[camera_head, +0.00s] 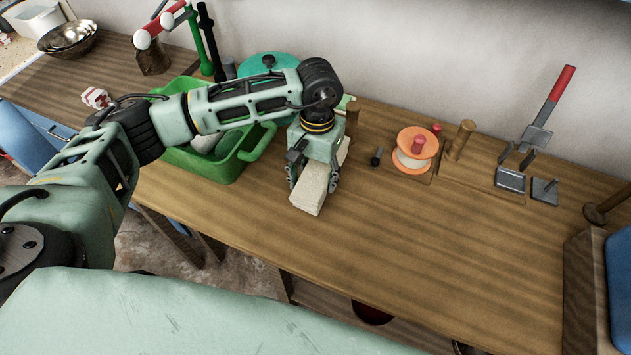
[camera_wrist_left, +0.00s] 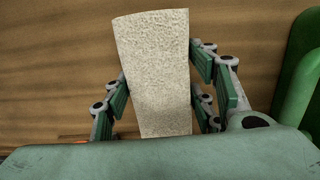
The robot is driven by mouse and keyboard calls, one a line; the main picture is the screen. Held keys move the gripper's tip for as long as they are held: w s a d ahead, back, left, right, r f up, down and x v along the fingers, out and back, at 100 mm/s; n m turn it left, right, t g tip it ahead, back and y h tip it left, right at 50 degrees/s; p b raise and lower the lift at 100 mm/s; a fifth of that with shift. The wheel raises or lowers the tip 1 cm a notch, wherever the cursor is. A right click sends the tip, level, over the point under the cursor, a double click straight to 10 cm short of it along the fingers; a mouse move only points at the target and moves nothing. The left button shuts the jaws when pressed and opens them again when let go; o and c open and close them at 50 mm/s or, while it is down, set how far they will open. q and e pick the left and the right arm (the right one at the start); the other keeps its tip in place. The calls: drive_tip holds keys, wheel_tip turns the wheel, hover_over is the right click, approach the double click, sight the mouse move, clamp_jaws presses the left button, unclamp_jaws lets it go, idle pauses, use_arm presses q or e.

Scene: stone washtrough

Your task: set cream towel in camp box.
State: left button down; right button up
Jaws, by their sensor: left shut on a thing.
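The cream towel (camera_head: 308,198) is a folded, textured block. My left gripper (camera_head: 313,180) points down over the wooden bench and is shut on it. In the left wrist view the towel (camera_wrist_left: 160,65) sits between the finger pads and sticks out past them. I cannot tell whether its lower end touches the bench. A green tub (camera_head: 222,169) with a handle stands just left of the gripper, partly behind my left arm, with something pale inside. I cannot tell for sure which container is the camp box. My right gripper is out of view.
The wooden bench (camera_head: 440,235) is clear in front and to the right. An orange spool (camera_head: 416,150) and wooden pegs stand right of the gripper.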

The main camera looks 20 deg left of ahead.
use_arm(q)
drive_tip(key=shift+f, duration=0.35)
wheel_tip(320, 180, down, 2)
drive_tip(key=shift+s+f+p, duration=0.1)
drive_tip(key=shift+f+p, duration=0.1)
drive_tip(key=shift+p, duration=0.5)
drive_tip(key=shift+f, duration=0.6)
drive_tip(key=c, duration=1.1)
unclamp_jaws()
drive_tip(key=o, duration=0.3)
drive_tip(key=shift+o, duration=0.3)
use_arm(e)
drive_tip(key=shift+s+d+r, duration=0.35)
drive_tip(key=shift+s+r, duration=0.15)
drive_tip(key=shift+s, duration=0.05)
